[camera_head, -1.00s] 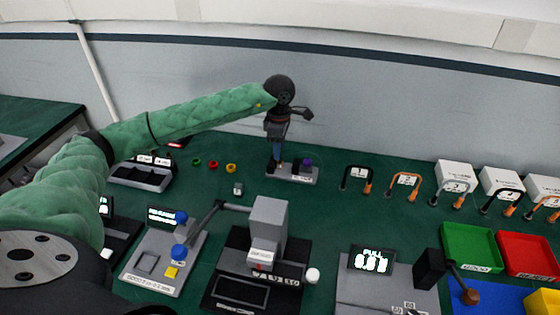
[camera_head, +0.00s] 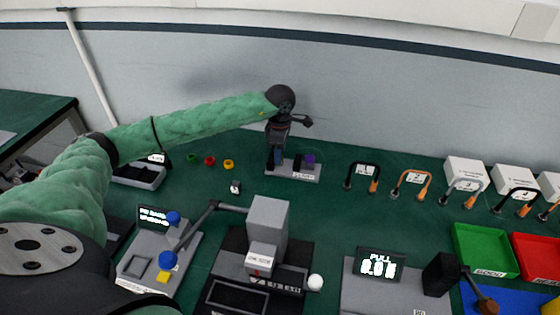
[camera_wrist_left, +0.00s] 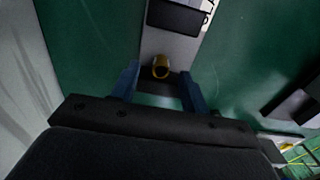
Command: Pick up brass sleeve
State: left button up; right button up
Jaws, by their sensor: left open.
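The brass sleeve (camera_wrist_left: 160,67) is a small yellow-gold ring on a grey plate in the left wrist view. It lies just beyond the fingertips, roughly centred between them. My left gripper (camera_wrist_left: 160,85) is open, with its two dark blue fingers apart and nothing between them. In the head view my left gripper (camera_head: 276,160) points down at the left part of the small grey stand (camera_head: 305,176). I cannot make out the sleeve there. My right gripper is not in view.
A purple piece (camera_head: 309,159) sits on the same stand. Green, red and yellow rings (camera_head: 210,161) lie on the green table to the left. A grey press (camera_head: 266,225) stands in front, and U-shaped handles (camera_head: 362,176) stand to the right.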

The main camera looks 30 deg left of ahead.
pick_arm(q)
notch_tip(320, 180, down, 2)
jog(key=shift+c, duration=0.8)
jog(key=c, duration=0.8)
grip_shut()
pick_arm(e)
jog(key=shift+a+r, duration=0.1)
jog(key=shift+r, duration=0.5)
pick_arm(q)
jog(key=shift+r, duration=0.2)
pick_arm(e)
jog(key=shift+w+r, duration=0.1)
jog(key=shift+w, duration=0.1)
